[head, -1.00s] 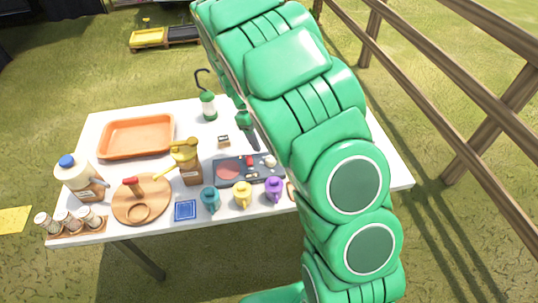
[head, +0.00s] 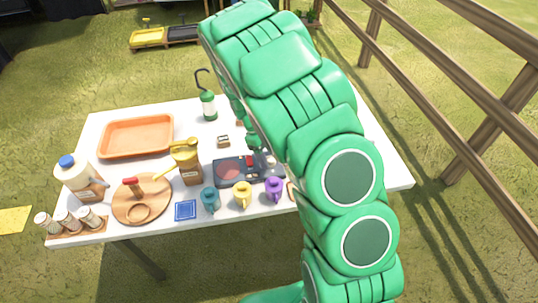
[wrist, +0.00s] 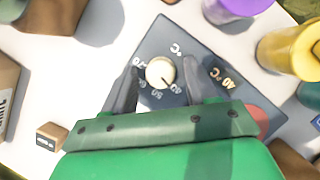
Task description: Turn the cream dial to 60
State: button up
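The cream dial (wrist: 160,72) sits on a dark grey hot plate unit (wrist: 160,40), with numbers such as 50, 60 and 70 around it. A dark mark on the dial points toward the lower right, near a partly covered number. A white "40 °C" print shows to its right. My gripper (wrist: 161,66) is open, with one dark finger on each side of the dial and a small gap visible on both sides. In the head view the unit (head: 222,183) lies at the table's front right, and my arm partly hides it.
A purple mug (head: 274,189), yellow mug (head: 242,194) and teal mug (head: 210,199) stand along the unit's front edge. A small wooden block (head: 223,141) lies behind it. An orange tray (head: 136,137) is at the back left.

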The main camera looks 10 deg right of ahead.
jog(key=c, duration=0.9)
jog(key=shift+m, duration=0.3)
jog(key=m+y, duration=0.1)
jog(key=m, duration=0.2)
jog(key=shift+w+d+m+g, duration=0.1)
jog(key=shift+w+m+g, duration=0.05)
jog(key=shift+m+g, duration=0.25)
jog(key=m+y, duration=0.1)
jog(key=m, duration=0.1)
jog(key=m+y, duration=0.1)
jog(key=m, duration=0.2)
jog(key=shift+d+g+y, duration=0.15)
jog(key=shift+g+y, duration=0.15)
jog(key=m, duration=0.2)
jog(key=m+y, duration=0.1)
jog(key=m, duration=0.2)
jog(key=shift+d+y, duration=0.1)
jog(key=shift+y, duration=0.2)
jog(key=m+t, duration=0.1)
jog(key=m, duration=0.1)
jog(key=m+y, duration=0.1)
jog(key=m, duration=0.2)
jog(key=shift+s+d+t+y, duration=0.1)
jog(key=shift+s+t+y, duration=0.1)
jog(key=shift+t+y, duration=0.15)
jog(key=shift+m, duration=0.3)
